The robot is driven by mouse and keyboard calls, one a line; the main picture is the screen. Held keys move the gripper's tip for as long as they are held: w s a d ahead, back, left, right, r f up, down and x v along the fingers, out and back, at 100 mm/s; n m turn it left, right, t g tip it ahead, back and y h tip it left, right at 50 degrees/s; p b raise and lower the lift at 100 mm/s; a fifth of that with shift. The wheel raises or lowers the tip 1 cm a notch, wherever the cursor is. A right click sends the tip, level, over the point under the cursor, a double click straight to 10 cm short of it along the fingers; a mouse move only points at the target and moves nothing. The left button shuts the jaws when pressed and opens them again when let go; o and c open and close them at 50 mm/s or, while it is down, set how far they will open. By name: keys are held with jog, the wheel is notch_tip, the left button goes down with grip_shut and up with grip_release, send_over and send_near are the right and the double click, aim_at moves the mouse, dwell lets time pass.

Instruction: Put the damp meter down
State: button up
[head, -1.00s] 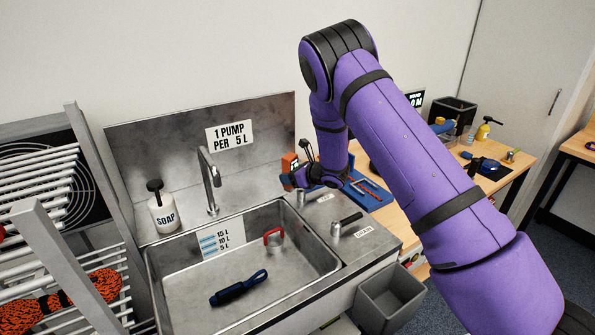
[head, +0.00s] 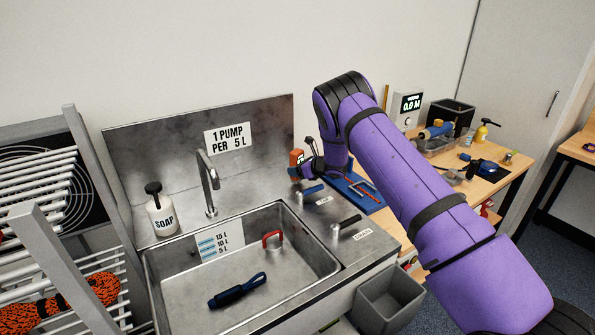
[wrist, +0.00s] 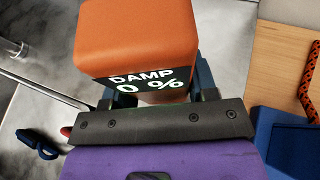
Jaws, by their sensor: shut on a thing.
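The damp meter (wrist: 135,35) is an orange block with a dark display reading "DAMP 0 %". In the wrist view it sits between the dark fingers of my gripper (wrist: 150,92), which is shut on it. In the head view the orange meter (head: 296,158) shows just left of my gripper (head: 306,166), at the right end of the sink unit, close to the back wall. My wrist hides part of it. I cannot tell whether its base touches the surface below.

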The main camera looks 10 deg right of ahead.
jog(key=shift+f, duration=0.3)
jog(key=shift+f, duration=0.15)
jog(key=o, duration=0.8)
jog(key=shift+o, duration=0.2)
